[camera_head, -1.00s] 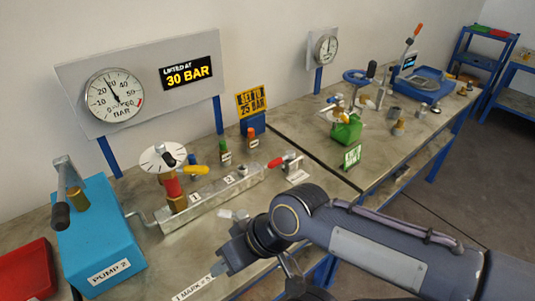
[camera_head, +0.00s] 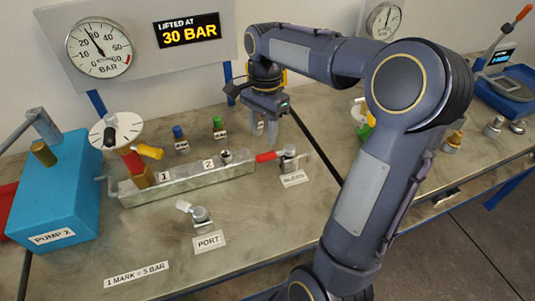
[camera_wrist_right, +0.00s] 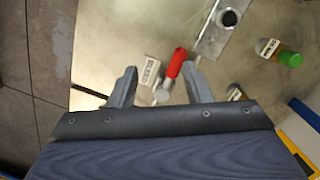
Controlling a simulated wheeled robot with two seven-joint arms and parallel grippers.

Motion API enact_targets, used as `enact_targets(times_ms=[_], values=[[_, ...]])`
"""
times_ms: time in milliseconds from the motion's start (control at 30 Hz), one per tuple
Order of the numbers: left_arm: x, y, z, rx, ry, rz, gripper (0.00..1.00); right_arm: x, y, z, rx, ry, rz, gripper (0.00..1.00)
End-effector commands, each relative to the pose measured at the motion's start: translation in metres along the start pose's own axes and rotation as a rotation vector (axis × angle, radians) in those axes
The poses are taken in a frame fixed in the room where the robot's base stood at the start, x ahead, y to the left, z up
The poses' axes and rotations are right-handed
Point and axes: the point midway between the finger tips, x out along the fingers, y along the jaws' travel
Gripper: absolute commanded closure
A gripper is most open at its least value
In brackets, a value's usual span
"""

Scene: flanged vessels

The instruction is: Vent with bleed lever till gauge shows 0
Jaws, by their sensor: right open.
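The bleed valve (camera_head: 289,160) stands right of the metal manifold (camera_head: 190,181), behind its BLEED label. Its red lever (camera_head: 266,157) points left toward the manifold; the lever also shows in the wrist view (camera_wrist_right: 176,62). The large gauge (camera_head: 99,48) has its needle up and left, roughly between 20 and 30. My right gripper (camera_head: 265,130) is open and empty, pointing down behind the lever in the head view. In the wrist view, the lever appears between its fingertips (camera_wrist_right: 160,70); the height gap is unclear. My left gripper is not in view.
A sign (camera_head: 189,31) reads LIFTED AT 30 BAR. The blue pump (camera_head: 60,190) is at left, beside a white dial (camera_head: 117,131) with a yellow handle. A port valve (camera_head: 201,217) stands in front of the manifold. Blue and green bottles (camera_head: 218,126) stand behind it.

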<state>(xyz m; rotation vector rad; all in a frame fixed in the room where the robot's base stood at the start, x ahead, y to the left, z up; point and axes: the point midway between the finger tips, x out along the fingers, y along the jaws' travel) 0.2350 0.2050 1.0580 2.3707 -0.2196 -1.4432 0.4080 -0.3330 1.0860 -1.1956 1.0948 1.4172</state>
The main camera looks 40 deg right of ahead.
Motion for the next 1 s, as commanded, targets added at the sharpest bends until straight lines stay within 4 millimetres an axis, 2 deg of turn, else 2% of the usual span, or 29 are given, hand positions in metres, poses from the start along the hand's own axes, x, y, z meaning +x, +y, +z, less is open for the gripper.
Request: enact_targets(times_ms=[33, 100, 300, 467, 800, 1000], values=[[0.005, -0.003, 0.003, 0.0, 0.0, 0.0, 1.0, 0.015, -0.016, -0.014, 0.108, 0.003, 0.051, 0.55], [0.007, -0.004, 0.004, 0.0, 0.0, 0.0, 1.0, 0.025, -0.028, -0.028, 0.241, 0.016, 0.103, 0.55], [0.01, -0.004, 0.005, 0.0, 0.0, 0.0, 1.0, 0.042, -0.045, -0.049, 0.44, 0.046, 0.174, 0.55], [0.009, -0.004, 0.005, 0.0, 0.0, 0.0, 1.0, 0.059, -0.042, -0.05, 0.46, 0.048, 0.183, 0.55], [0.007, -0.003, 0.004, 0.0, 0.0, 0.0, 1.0, 0.107, -0.033, -0.05, 0.457, 0.047, 0.179, 0.55], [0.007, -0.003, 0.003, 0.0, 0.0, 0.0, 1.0, 0.117, -0.032, -0.05, 0.456, 0.048, 0.177, 0.55]])
